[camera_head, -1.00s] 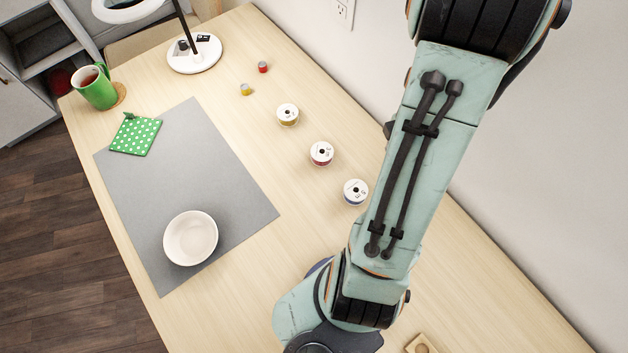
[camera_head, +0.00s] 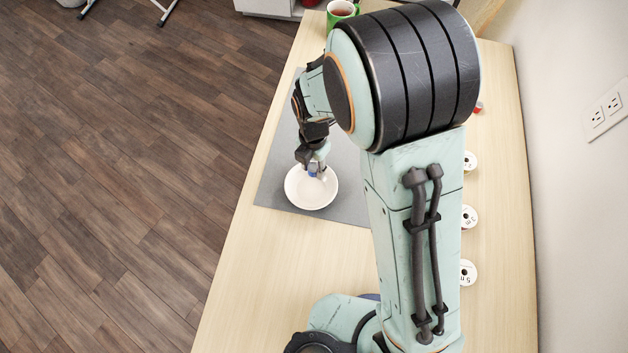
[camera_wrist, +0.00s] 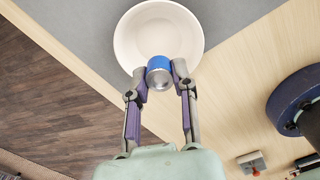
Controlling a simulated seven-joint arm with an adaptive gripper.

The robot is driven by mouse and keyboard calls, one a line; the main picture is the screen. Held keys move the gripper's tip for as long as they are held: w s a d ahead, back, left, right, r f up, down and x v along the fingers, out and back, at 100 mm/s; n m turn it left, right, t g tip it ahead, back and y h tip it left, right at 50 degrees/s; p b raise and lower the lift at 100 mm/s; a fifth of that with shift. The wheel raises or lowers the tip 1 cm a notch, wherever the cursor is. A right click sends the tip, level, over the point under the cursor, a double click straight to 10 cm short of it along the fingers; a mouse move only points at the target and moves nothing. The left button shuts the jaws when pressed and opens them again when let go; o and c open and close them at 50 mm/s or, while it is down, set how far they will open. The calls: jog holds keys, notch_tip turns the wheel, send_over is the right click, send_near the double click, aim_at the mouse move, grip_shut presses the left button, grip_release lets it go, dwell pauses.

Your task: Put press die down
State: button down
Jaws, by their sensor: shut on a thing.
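My gripper (camera_head: 315,166) is over the white bowl (camera_head: 298,196) on the grey mat. In the wrist view my gripper (camera_wrist: 160,76) is shut on the press die (camera_wrist: 159,73), a small cylinder with a blue band and a silver metal end. In that view the die overlaps the near rim of the bowl (camera_wrist: 135,28).
The grey mat (camera_head: 272,187) lies on the pale wooden table (camera_head: 255,255). Several white-topped spools (camera_head: 468,217) stand along the right side. A green mug (camera_head: 340,12) is at the far end. My arm hides much of the table's middle. The near left table area is clear.

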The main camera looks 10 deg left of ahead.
aim_at(311, 189)
jog(key=f, duration=0.7)
jog(key=shift+s+a+f, duration=0.15)
jog(key=shift+a+f, duration=0.05)
jog(key=shift+f, duration=0.2)
jog(key=shift+f, duration=0.15)
jog(key=c, duration=0.9)
grip_release()
